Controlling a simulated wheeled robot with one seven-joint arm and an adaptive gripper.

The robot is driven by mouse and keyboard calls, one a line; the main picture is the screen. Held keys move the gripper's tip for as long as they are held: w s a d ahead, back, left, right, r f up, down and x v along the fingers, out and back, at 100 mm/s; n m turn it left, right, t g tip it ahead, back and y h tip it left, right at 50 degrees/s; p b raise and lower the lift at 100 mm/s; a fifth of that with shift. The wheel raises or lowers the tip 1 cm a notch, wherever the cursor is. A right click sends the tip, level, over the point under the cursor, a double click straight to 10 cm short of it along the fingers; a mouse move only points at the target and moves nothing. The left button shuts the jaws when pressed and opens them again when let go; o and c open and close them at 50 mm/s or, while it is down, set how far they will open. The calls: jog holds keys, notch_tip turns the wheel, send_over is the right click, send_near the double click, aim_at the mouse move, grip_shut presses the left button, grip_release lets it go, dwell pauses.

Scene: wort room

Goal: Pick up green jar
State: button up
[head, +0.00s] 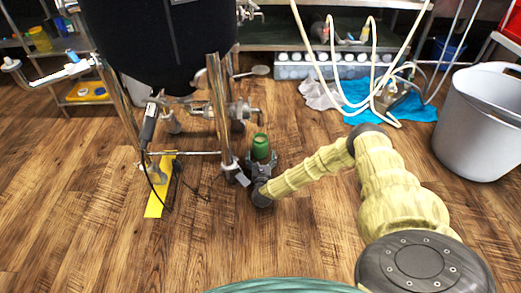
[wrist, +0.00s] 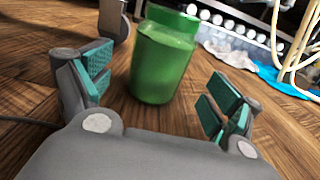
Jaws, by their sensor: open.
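The green jar (head: 260,147) stands on the wooden floor beside the metal leg of the black vessel in the head view. In the wrist view the green jar (wrist: 162,58) is upright with a lid, just ahead of and between the fingers. My gripper (head: 261,166) is low over the floor at the jar; its near side hides the jar's lower part in the head view. In the wrist view my gripper (wrist: 162,97) is open, with teal pads on both sides of the jar and gaps between pads and jar.
A black vessel (head: 155,40) on metal legs stands left of the jar. A yellow strip (head: 160,185) lies on the floor at left. A grey bin (head: 482,120) stands at right. A blue cloth (head: 365,98) and pale hoses lie at the back. Floor right of the jar is clear.

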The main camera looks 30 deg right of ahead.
aim_at(261, 152)
jog(key=shift+b+x, duration=0.95)
jog(key=shift+x, duration=1.4)
jog(key=shift+c, duration=0.2)
jog(key=c, duration=1.3)
